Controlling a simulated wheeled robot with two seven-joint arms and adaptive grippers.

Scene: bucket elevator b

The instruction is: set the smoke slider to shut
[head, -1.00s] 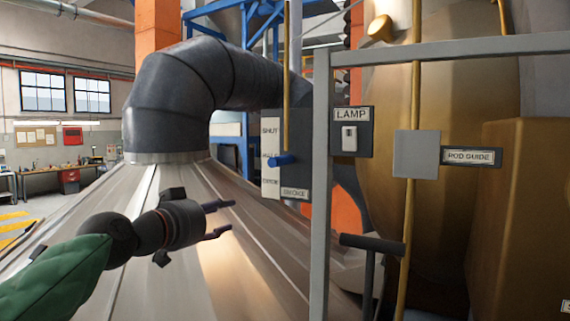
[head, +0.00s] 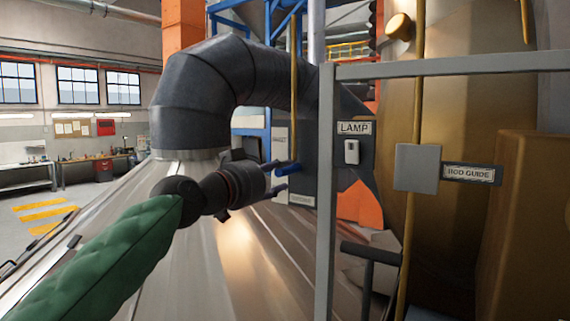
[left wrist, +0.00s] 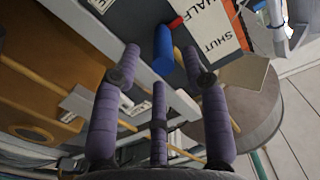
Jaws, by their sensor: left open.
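The smoke slider's blue knob (head: 289,169) sticks out from a dark plate behind the grey frame post. It also shows in the left wrist view (left wrist: 163,50), with a red pointer (left wrist: 176,22) near the word HALF. The white scale (left wrist: 218,32) reads HALF and SHUT there; its remaining part is cut off. My left gripper (head: 279,176) is open, its tips close to the knob. In the left wrist view the knob appears between the upper finger tips; I cannot tell whether they touch it. My right gripper is not in view.
A grey frame post (head: 325,200) and top bar stand just right of the slider. The lamp switch (head: 352,151) and rod guide plate (head: 417,168) are further right. A sloped metal hood (head: 230,270) and thick dark duct (head: 190,100) lie left and behind.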

